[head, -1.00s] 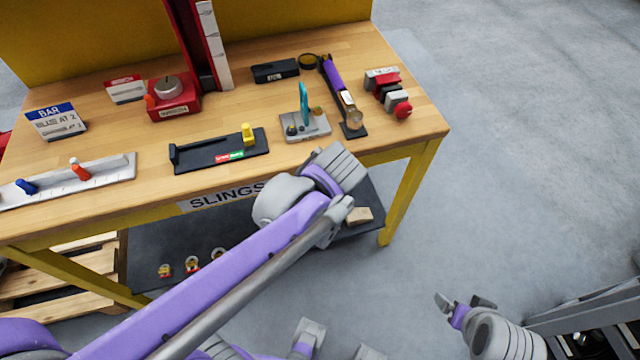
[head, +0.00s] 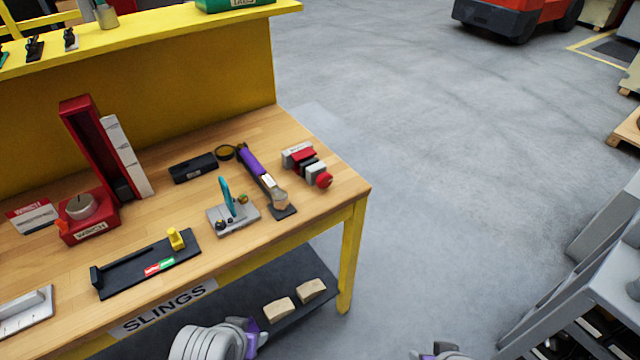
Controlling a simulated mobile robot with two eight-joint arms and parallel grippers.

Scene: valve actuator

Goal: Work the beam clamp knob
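A block of grey, red and black parts with a round red knob (head: 325,180) at its front end sits near the table's right end. I take this block (head: 303,158) for the beam clamp, but its label is too small to read. The knob is uncovered and nothing touches it. A grey and purple end part of my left arm (head: 215,341) shows at the bottom edge, below the tabletop and well apart from the knob; its fingertips cannot be made out. A small part of my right arm's end (head: 442,351) shows at the bottom edge, with its fingers unclear.
Left of the block are a purple-handled tool (head: 250,165), a grey plate with a teal lever (head: 227,194), a black case (head: 193,168), a red unit with a grey dial (head: 81,206) and a black tray with a yellow peg (head: 150,262). Open floor lies right of the table.

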